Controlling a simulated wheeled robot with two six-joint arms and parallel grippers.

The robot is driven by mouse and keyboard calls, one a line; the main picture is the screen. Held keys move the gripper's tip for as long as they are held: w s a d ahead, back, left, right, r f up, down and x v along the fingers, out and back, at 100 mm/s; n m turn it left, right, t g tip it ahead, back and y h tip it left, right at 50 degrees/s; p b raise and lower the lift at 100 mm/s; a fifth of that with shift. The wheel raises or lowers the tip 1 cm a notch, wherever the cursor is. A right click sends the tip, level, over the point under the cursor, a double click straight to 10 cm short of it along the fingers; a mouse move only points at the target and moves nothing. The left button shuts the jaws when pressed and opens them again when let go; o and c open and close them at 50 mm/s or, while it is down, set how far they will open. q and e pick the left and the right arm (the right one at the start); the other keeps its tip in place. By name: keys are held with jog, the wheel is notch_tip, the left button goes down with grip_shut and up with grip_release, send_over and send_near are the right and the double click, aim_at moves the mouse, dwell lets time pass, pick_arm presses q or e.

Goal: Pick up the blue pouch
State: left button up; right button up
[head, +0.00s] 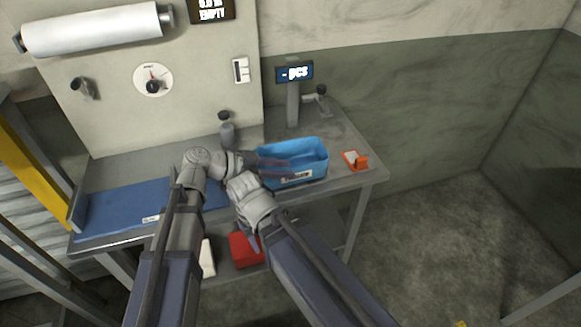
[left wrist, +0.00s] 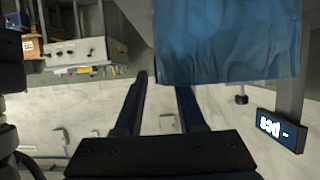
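A wrinkled blue surface (left wrist: 225,45) fills the upper right of the left wrist view. I cannot tell whether it is the blue pouch or part of the blue bin. In the head view the blue bin (head: 304,176) stands on the bench with a label on its front. No separate pouch can be made out there. My left gripper (head: 280,163) reaches over the bin's left side. In the left wrist view its fingers (left wrist: 162,88) are apart with nothing seen held between them; the right finger's tip is hidden by the blue surface. My right gripper's fingers are hidden.
A blue mat (head: 115,212) covers the bench's left part. A small orange item (head: 356,161) lies right of the bin. A display (head: 294,72) on a post stands behind the bin. A red box (head: 245,250) sits below.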

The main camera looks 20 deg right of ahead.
aim_at(297, 169)
pick_arm(q)
jog(key=b+x, duration=0.1)
jog(key=x, duration=0.3)
jog(key=shift+w+d, duration=0.1)
jog(key=shift+d, duration=0.2)
jog(key=shift+c, duration=0.4)
grip_shut()
